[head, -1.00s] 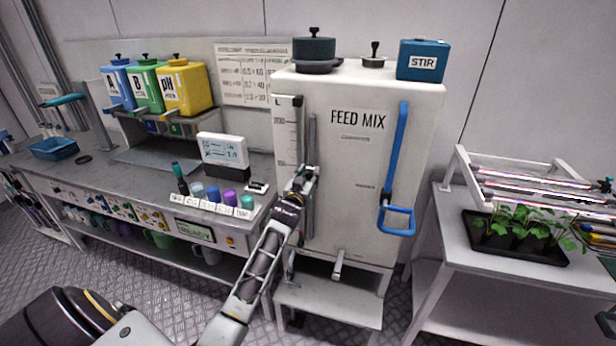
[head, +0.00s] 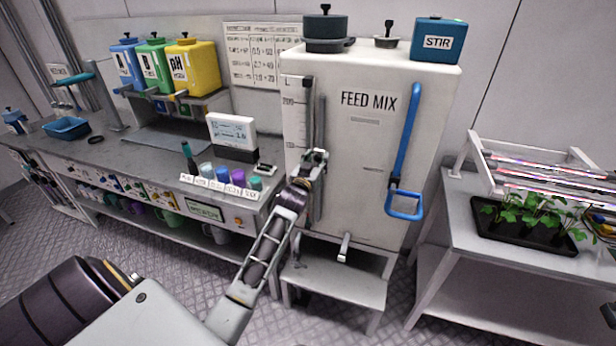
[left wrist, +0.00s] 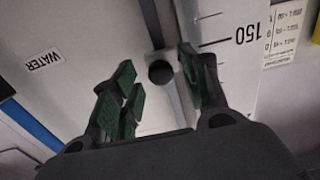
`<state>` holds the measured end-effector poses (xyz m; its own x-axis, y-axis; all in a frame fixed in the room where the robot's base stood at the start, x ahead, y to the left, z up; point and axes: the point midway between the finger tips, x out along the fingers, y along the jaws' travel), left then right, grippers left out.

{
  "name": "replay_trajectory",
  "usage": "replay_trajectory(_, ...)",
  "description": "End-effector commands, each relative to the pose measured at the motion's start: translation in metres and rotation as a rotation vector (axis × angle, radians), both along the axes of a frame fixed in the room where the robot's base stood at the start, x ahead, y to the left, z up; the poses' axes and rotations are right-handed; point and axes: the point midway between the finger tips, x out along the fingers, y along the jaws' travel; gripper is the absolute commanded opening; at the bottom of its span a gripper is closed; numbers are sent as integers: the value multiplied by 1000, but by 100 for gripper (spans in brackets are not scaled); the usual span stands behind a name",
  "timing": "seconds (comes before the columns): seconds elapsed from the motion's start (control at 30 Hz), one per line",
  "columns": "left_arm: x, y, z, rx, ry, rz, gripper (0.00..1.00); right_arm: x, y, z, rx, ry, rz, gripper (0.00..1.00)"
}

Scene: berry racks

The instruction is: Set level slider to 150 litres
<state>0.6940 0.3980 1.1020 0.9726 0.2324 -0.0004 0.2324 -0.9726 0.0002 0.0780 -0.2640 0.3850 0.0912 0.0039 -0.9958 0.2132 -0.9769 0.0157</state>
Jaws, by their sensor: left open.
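The white FEED MIX tank (head: 372,190) stands in the middle of the head view. Its level scale (head: 296,110) runs down the left of its front, beside a grey slider rail (head: 320,112). My left gripper (head: 316,158) is at the rail and hides the slider there. In the left wrist view the round black slider knob (left wrist: 160,73) sits on the rail, between the spread green-padded fingers of my left gripper (left wrist: 157,82). The fingers look apart from the knob. The 150 mark (left wrist: 250,32) is right of the knob and somewhat higher in that picture. My right gripper is not seen.
A bench (head: 110,160) with coloured caps and a small display (head: 232,132) is at the left. A table with a black plant tray (head: 530,240) stands at the right.

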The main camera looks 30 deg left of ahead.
Motion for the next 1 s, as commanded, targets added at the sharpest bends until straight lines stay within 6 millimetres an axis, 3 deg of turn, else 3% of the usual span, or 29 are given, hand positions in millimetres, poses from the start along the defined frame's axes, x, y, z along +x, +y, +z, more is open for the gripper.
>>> replay_trajectory(1.0,-88,-23,0,-1,0,-2,45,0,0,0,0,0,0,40)
